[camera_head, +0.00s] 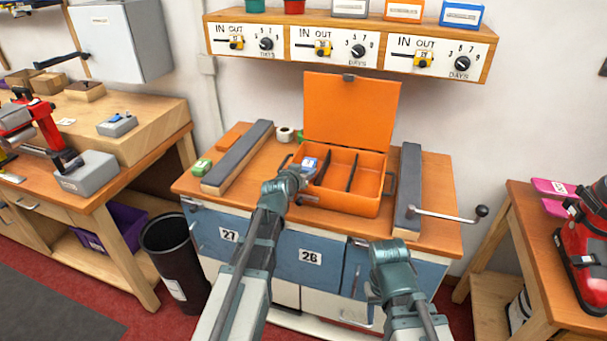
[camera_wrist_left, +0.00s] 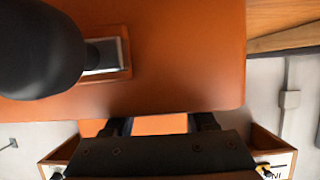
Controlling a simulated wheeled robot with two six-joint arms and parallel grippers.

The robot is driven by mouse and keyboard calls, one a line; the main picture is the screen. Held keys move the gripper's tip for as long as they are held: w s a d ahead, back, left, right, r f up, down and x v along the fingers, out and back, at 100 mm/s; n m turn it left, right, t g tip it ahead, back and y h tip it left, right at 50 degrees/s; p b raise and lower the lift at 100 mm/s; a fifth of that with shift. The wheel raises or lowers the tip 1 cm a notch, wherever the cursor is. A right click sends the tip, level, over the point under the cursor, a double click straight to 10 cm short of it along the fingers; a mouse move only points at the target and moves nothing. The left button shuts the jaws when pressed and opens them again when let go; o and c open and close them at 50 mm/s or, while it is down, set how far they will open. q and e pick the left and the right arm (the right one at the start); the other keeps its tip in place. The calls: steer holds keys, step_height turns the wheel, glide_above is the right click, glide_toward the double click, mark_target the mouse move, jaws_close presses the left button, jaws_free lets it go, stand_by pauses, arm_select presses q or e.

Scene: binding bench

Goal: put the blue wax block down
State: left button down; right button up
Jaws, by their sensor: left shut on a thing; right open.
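The blue wax block (camera_head: 309,161) has a white label and shows at the left end of the open orange box (camera_head: 370,208). My left gripper (camera_head: 300,174) is shut on it, over the box's left compartment. Whether the block touches the box floor is hidden. In the left wrist view, the gripper (camera_wrist_left: 160,125) is by a large orange panel, and the block cannot be made out. My right gripper (camera_head: 374,291) is open and empty, in front of the bench and low, apart from the box; its fingers are mostly hidden.
The box's raised lid (camera_head: 350,112) stands at the back. Grey-topped bars lie left (camera_head: 240,155) and right (camera_head: 408,185) of the box. A green block (camera_head: 201,168), an orange block (camera_head: 228,138) and a white roll (camera_head: 285,134) lie at the left. A crank handle (camera_head: 450,215) sticks out right.

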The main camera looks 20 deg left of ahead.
arm_select(q)
steer(key=shift+f+b, duration=0.6)
arm_select(e)
steer(key=shift+f, duration=0.65)
